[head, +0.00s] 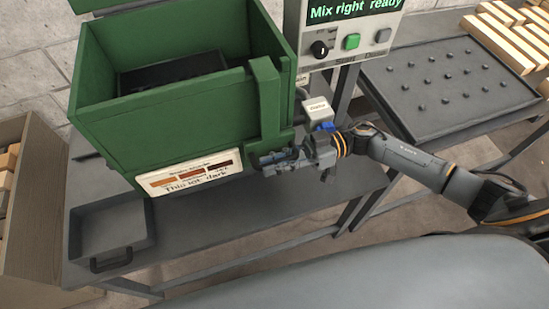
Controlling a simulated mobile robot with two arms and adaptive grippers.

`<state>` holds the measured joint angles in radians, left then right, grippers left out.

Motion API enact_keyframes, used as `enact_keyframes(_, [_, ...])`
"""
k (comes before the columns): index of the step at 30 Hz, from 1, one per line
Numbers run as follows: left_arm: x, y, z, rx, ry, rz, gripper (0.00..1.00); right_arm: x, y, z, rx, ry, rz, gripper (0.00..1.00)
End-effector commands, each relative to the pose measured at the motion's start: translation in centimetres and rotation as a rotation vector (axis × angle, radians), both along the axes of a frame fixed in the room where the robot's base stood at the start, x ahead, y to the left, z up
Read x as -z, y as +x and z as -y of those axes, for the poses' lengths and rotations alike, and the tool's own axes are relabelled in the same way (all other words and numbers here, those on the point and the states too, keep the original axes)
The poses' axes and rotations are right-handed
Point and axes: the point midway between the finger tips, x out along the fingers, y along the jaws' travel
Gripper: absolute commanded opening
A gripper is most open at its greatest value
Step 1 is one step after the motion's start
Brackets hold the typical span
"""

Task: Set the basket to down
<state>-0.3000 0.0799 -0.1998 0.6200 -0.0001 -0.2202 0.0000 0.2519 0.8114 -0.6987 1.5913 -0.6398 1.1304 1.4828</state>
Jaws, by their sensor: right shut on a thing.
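A green open-topped tank (165,117) stands on the grey bench. A dark basket (175,72) lies inside it, below the rim, and only part of it shows. A green upright housing (267,100) is on the tank's front right corner. My right gripper (272,159) reaches in from the right to the foot of this housing. It is shut on a small handle there, mostly hidden by the fingers. A label plate (190,173) on the tank's front shows brown swatches and reads "This lot: dark". My left gripper is not in view.
A control panel (343,63) reads "Mix right ready" and has a black knob, a green button and a grey button. A shallow grey tray (110,222) sits front left. A studded rack (495,105) and wooden slats (515,35) are at the right.

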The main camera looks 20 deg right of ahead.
Motion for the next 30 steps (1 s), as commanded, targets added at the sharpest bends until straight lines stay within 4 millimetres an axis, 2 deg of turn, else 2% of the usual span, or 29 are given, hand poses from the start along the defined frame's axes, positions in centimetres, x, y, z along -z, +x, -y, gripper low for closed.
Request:
enact_keyframes(1, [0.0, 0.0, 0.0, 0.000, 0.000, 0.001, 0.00, 0.6, -0.2, 0.0, 0.001, -0.011, -0.007, 0.00])
enact_keyframes(6, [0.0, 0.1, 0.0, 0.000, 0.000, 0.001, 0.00, 0.7, -0.2, 0.0, 0.001, -0.013, -0.009, 0.00])
enact_keyframes(7, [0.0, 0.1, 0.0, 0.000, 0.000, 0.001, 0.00, 0.7, -0.2, 0.0, 0.000, -0.014, -0.009, 0.16])
enact_keyframes(10, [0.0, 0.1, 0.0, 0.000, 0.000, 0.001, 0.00, 0.7, -0.2, 0.0, 0.001, -0.013, -0.010, 0.37])
enact_keyframes(19, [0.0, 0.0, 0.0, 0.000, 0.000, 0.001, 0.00, 0.4, -0.1, 0.1, 0.001, -0.007, -0.006, 0.37])
enact_keyframes(22, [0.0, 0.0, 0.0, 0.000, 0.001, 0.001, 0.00, 0.4, -0.1, 0.7, 0.001, -0.009, -0.006, 0.37])
enact_keyframes(26, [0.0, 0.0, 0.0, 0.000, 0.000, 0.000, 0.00, 0.4, 0.0, 2.6, 0.003, -0.011, -0.007, 0.37])
enact_keyframes(30, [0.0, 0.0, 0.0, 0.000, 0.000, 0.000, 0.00, 0.5, 0.1, 5.7, 0.004, -0.013, -0.008, 0.37])
